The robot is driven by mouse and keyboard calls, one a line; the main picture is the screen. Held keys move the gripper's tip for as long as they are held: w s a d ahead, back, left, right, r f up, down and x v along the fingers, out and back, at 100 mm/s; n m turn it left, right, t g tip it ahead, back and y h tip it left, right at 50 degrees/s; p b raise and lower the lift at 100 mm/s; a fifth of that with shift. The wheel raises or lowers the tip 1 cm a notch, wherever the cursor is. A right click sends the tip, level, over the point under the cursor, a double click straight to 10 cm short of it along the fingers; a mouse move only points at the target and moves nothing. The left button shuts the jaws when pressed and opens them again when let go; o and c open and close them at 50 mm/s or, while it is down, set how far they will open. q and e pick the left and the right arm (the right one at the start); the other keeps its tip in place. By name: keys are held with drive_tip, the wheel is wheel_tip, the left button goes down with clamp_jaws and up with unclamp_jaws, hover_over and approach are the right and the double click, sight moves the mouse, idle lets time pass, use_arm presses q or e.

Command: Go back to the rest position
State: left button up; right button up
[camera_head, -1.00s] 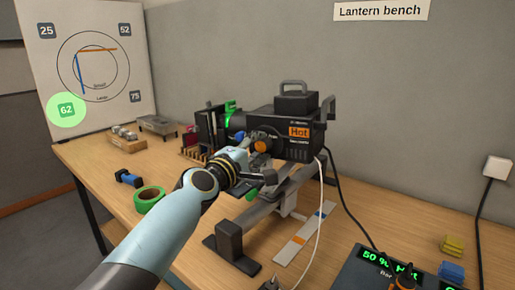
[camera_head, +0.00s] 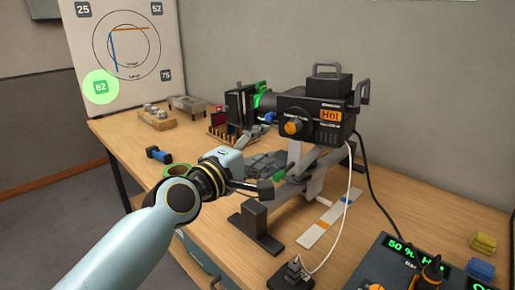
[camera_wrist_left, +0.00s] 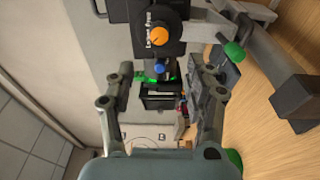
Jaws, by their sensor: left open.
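My left gripper (camera_head: 258,165) is open and empty in the head view, in front of and lower left of the black lantern (camera_head: 312,112). Its two fingers stand wide apart in the left wrist view (camera_wrist_left: 165,85), with the lantern (camera_wrist_left: 150,30) ahead of them and nothing between them. The gripper looks clear of the lantern's orange knob (camera_head: 293,128) and blue knob (camera_head: 270,117). The orange knob also shows in the wrist view (camera_wrist_left: 158,36). My right gripper is not in view.
The lantern stands on a grey stand with dark feet (camera_head: 257,225) on the wooden bench (camera_head: 405,195). A green tape roll (camera_head: 176,170) and a blue dumbbell-like piece (camera_head: 158,155) lie left. A control console (camera_head: 385,265) is at front right. A target board (camera_head: 125,60) stands behind.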

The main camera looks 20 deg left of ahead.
use_arm(q)
drive_tip(key=shift+s+a, duration=0.1)
drive_tip(key=shift+s, duration=0.4)
drive_tip(key=s+d+f+m+g, duration=0.2)
drive_tip(key=s+f+m+g, duration=0.65)
drive_tip(key=s+m, duration=0.4)
drive_tip(key=s+a+f+m+g+y, duration=0.2)
drive_tip(key=s+a+g, duration=0.15)
drive_tip(key=s, duration=0.55)
drive_tip(key=s+a+f+m+g+y, duration=0.15)
drive_tip(key=s+a, duration=0.25)
drive_tip(key=s, duration=0.5)
wheel_tip(320, 180, down, 37)
drive_tip(key=s+a+g+b, duration=0.2)
drive_tip(key=s+a+b, duration=0.1)
drive_tip(key=b, duration=0.6)
drive_tip(key=s+f+g+b, duration=0.1)
drive_tip(key=s+f+b, duration=0.5)
drive_tip(key=s+f, duration=1.1)
wheel_tip(320, 180, down, 3)
drive_tip(key=shift+s+a+f+y, duration=0.1)
drive_tip(key=shift+s+a+y, duration=0.05)
drive_tip(key=shift+a+y, duration=0.15)
